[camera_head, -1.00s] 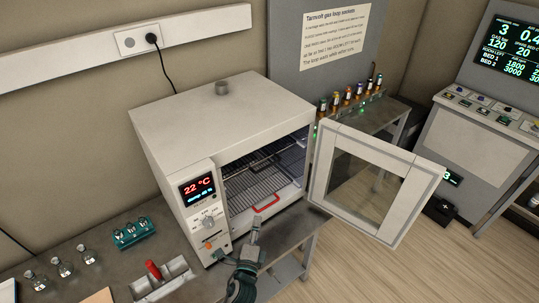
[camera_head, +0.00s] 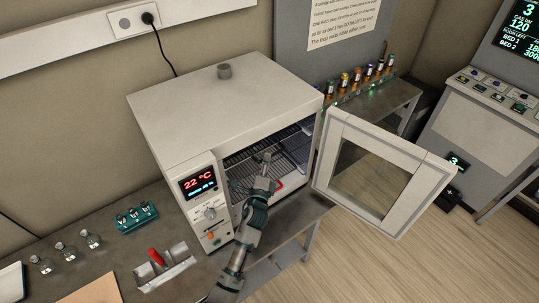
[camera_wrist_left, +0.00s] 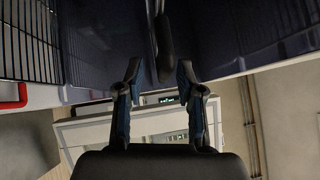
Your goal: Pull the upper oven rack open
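The white oven (camera_head: 225,108) stands on the bench with its windowed door (camera_head: 378,178) swung wide open. Wire racks (camera_head: 246,153) show inside; from here I cannot tell clearly which is the upper one. A red handle (camera_head: 280,184) shows just behind my left gripper, at the front of a rack. My left gripper (camera_head: 267,157) is at the oven opening, over the rack front. In the left wrist view the fingers (camera_wrist_left: 159,70) are apart, with a dark bar (camera_wrist_left: 164,38) beyond and between them, not clamped. The red handle (camera_wrist_left: 14,98) and wire rack (camera_wrist_left: 28,40) lie left there. My right gripper is out of view.
The open door stands right of my left arm. Small flasks (camera_head: 66,252), a teal rack (camera_head: 137,218) and a tray with a red-handled item (camera_head: 168,266) sit on the bench at left. Several vials (camera_head: 366,74) stand behind the door.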

